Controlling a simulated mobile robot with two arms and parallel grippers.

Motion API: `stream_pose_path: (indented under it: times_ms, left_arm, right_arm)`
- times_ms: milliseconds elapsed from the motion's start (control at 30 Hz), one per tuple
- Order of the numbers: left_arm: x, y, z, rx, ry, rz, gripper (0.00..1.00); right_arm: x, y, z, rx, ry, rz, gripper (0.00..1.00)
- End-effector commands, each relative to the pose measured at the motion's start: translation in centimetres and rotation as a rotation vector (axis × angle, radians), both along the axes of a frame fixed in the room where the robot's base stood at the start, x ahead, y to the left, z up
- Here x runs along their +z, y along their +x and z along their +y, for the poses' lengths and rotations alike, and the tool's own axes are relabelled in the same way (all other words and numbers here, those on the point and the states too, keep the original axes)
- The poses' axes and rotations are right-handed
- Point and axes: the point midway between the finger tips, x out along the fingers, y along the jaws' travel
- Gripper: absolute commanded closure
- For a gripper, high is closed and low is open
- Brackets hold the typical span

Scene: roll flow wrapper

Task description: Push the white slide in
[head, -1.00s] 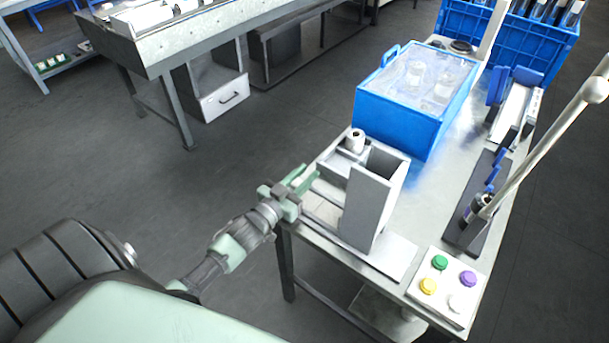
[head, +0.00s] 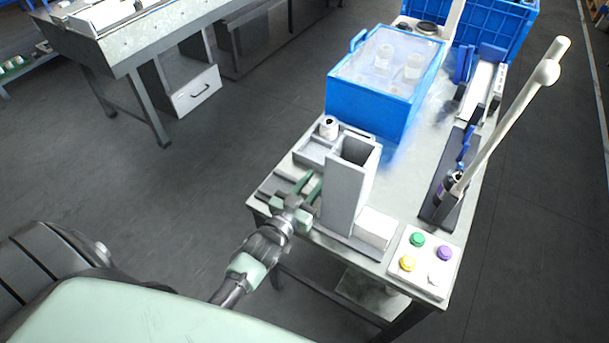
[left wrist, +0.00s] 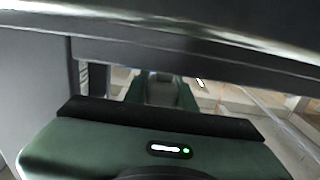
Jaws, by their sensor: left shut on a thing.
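The grey dispenser tower (head: 347,190) stands upright on its base at the near left part of the metal table. The white slide (head: 375,228) shows as a pale block sticking out at the right foot of the tower; its middle is hidden by the tower. My left gripper (head: 308,190) is at the tower's left side, low and close to it. It is shut on the slide's left end, though the fingers hide the grip itself. The left wrist view shows the green gripper body (left wrist: 150,150) close under a grey bar (left wrist: 170,55). My right gripper is not in view.
A small white roll (head: 328,128) stands on a grey holder behind the tower. A blue lidded box (head: 370,112) stands farther back. A button panel (head: 423,262) lies at the near right corner. A dark stand (head: 436,208) with a bottle and a pale pole stand right.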

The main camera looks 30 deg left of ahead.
Motion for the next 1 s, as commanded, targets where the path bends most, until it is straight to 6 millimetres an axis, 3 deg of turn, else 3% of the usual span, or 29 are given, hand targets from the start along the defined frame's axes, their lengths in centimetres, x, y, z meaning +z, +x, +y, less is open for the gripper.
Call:
stream_pose_path:
  times_ms: [167, 200, 267, 633, 1000]
  left_arm:
    - [-0.1, -0.1, -0.4, -0.006, -0.005, 0.000, 1.00]
    - [-0.1, -0.1, -0.4, -0.007, -0.005, 0.000, 0.69]
    - [-0.1, -0.1, -0.4, -0.007, -0.005, 0.000, 0.53]
    - [-0.2, -0.4, -0.2, -0.004, -0.003, 0.001, 0.53]
    - [-0.3, -6.2, 0.1, -0.006, -0.002, 0.003, 0.53]
  right_arm:
    - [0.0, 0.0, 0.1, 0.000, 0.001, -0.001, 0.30]
    - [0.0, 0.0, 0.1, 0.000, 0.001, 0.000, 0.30]
    - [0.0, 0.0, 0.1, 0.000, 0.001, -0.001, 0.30]
    - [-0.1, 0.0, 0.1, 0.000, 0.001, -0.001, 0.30]
    - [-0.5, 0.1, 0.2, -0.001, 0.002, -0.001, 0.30]
